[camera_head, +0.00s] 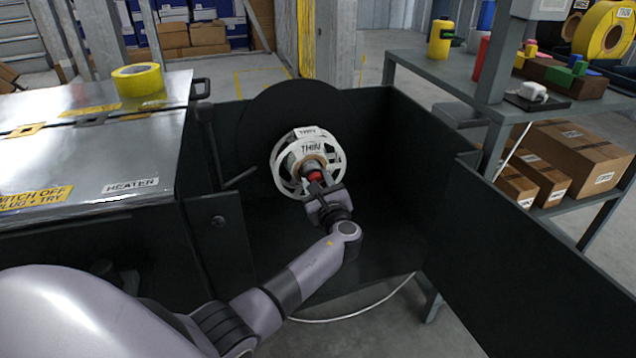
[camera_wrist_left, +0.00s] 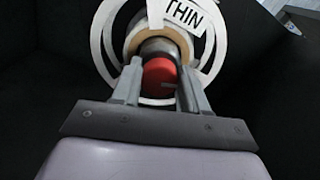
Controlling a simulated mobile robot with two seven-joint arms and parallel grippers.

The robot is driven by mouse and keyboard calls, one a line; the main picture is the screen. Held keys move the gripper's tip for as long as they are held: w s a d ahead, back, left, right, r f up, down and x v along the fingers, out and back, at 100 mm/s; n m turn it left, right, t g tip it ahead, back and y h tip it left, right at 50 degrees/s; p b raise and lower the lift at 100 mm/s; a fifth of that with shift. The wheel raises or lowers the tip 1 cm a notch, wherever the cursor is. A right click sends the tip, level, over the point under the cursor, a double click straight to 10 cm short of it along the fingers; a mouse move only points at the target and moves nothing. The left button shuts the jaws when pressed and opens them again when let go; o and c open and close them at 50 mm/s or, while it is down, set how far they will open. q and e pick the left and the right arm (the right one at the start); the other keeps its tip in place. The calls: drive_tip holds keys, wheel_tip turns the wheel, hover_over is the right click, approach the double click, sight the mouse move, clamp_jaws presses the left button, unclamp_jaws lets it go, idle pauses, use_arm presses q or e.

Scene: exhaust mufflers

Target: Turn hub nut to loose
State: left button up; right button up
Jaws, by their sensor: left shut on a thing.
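The hub nut (camera_head: 315,176) is red and sits at the front of a pale spoked reel (camera_head: 339,161) labelled "THIN". My left gripper (camera_head: 318,186) reaches it from the front and covers part of it. In the left wrist view the red nut (camera_wrist_left: 159,76) lies between the two fingers of my left gripper (camera_wrist_left: 160,88), which are shut on its sides. A grey shaft and a tan ring show behind the nut. My right gripper is not in view.
The reel stands before a dark round disc (camera_head: 265,105) inside a dark open-topped enclosure (camera_head: 400,150). A metal bench (camera_head: 60,160) with a yellow tape roll (camera_head: 138,80) is at the left. A shelf with cardboard boxes (camera_head: 575,155) is at the right.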

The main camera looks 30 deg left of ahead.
use_arm(q)
drive_tip(key=shift+s+a+f+n, duration=0.1)
drive_tip(key=shift+n, duration=3.55)
drive_tip(key=shift+a+f+n, duration=0.1)
drive_tip(key=shift+n, duration=3.55)
drive_tip(key=shift+d, duration=0.1)
drive_tip(key=o, duration=1.1)
drive_tip(key=shift+c, duration=0.2)
